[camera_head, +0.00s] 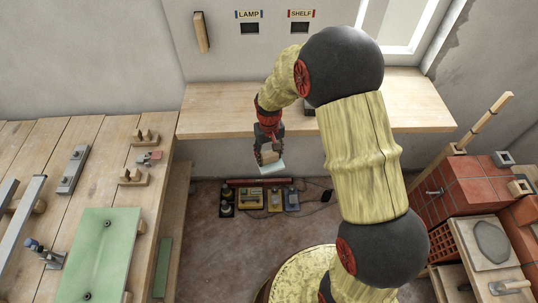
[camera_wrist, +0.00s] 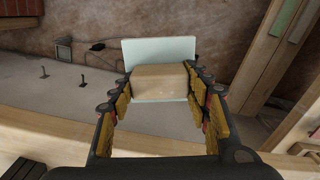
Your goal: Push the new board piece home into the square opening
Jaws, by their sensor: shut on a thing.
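My gripper (camera_head: 268,150) is shut on a tan wooden block (camera_head: 269,156) joined to a flat, pale blue-green board piece (camera_head: 272,169). In the wrist view the fingers (camera_wrist: 160,85) clasp the sides of the block (camera_wrist: 160,80), with the pale board (camera_wrist: 145,50) beyond it. In the head view the piece hangs in front of the wooden shelf's near edge. Two dark rectangular recesses show in the wall, under the LAMP label (camera_head: 250,28) and the SHELF label (camera_head: 300,28). I cannot tell whether either is the square opening.
The wooden shelf (camera_head: 220,108) runs along the wall; my arm hides part of it. A plank bench (camera_head: 75,140) with a green panel (camera_head: 95,255) and tools stands left. Yellow and dark devices (camera_head: 250,200) sit low below the shelf. Red bricks (camera_head: 465,185) stand right.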

